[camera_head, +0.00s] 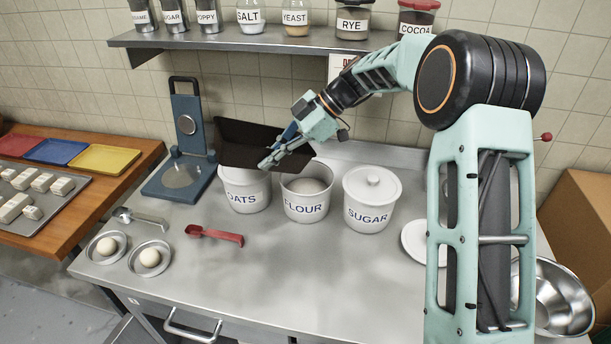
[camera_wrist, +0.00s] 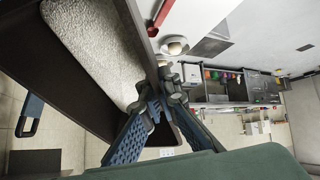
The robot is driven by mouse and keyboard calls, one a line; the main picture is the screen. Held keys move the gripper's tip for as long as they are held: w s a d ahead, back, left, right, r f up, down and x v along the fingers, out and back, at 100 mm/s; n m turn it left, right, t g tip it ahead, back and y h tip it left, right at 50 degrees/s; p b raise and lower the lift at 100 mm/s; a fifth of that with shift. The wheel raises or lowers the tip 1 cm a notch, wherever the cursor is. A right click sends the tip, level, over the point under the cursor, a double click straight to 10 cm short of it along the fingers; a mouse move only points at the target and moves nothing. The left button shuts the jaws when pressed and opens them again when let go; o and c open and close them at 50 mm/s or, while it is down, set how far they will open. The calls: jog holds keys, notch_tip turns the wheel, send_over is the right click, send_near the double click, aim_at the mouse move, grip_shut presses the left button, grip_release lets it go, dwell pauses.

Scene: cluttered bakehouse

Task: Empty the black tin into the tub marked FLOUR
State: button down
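The black tin (camera_head: 240,152) is held in the air above the tub marked OATS (camera_head: 246,200), slightly tilted. In the wrist view pale, grainy stuff (camera_wrist: 95,45) lies inside the dark tin (camera_wrist: 28,68). My gripper (camera_head: 275,157) is shut on the tin's right end; its blue fingers also show in the wrist view (camera_wrist: 160,100). The tub marked FLOUR (camera_head: 306,208) stands open just right of OATS, below and to the right of the tin. Pale flour shows inside it. The tin hides the top of the OATS tub.
The lidded tub marked SUGAR (camera_head: 370,215) stands right of FLOUR. A blue press (camera_head: 186,145) is at the back left. A red scoop (camera_head: 214,236) and two small dishes with dough balls (camera_head: 149,258) lie in front. A shelf with jars (camera_head: 250,40) hangs above. The front middle counter is clear.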

jog(key=shift+r, duration=0.1)
jog(key=shift+w+d+r+g+y, duration=0.15)
jog(key=shift+r+g+y, duration=0.15)
jog(key=shift+r+y, duration=0.2)
jog(key=shift+d+r+g+y, duration=0.15)
jog(key=shift+r+g+y, duration=0.2)
jog(key=shift+y, duration=0.25)
